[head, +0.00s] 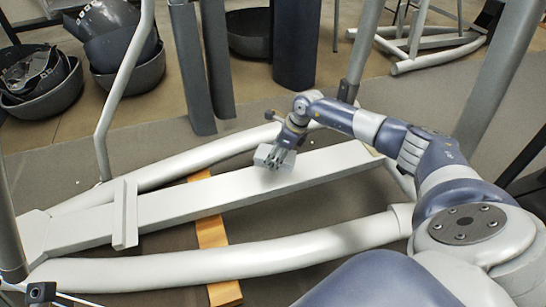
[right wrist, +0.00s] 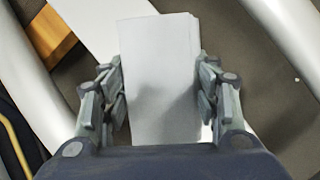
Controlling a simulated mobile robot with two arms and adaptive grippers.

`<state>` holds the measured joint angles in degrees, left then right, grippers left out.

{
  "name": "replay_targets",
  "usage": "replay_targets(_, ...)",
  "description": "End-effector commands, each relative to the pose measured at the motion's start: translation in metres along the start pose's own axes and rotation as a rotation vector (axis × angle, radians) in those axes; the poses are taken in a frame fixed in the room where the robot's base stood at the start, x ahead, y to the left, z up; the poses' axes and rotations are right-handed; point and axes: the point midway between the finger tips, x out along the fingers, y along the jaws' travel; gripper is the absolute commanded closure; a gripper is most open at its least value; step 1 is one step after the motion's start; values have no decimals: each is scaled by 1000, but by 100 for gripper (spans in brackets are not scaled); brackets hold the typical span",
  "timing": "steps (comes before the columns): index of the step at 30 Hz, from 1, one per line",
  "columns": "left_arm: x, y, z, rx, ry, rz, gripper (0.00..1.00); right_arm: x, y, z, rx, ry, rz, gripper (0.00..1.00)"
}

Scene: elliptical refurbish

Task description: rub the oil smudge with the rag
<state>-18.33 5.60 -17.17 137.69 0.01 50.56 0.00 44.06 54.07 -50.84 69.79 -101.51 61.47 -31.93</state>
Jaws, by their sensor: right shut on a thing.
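The rag (head: 264,154) is a pale grey, flat, rectangular piece. My right gripper (head: 282,153) is shut on it, just over the long white beam (head: 215,192) of the elliptical's frame. In the right wrist view, the rag (right wrist: 160,50) fills the space between the two fingers, which press on its left and right sides. A soft dark shade lies on its lower part. I cannot tell whether the rag touches the beam. I can make out no oil smudge; the rag and gripper hide part of the beam. My left gripper is not in view.
Curved white tubes (head: 190,265) run along both sides of the beam. An orange-brown wooden plank (head: 211,233) lies across beneath it. Grey upright posts (head: 217,60) rise behind. Dark bowl-shaped parts (head: 135,75) stand at the back left. Grey mat shows between the tubes.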

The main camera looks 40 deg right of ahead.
Motion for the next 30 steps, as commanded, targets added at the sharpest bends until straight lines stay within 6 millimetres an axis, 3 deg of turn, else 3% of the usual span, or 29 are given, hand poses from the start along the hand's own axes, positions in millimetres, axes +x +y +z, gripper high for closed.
replay_targets(7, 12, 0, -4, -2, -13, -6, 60, -23, -4, 5, 3, 0, -2, 66)
replay_targets(21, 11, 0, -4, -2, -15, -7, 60, -25, 0, 9, -21, -2, 8, 66)
replay_targets(26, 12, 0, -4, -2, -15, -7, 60, -29, 29, 35, -203, -7, 82, 66)
replay_targets(30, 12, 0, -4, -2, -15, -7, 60, -42, 78, 70, -520, -7, 210, 66)
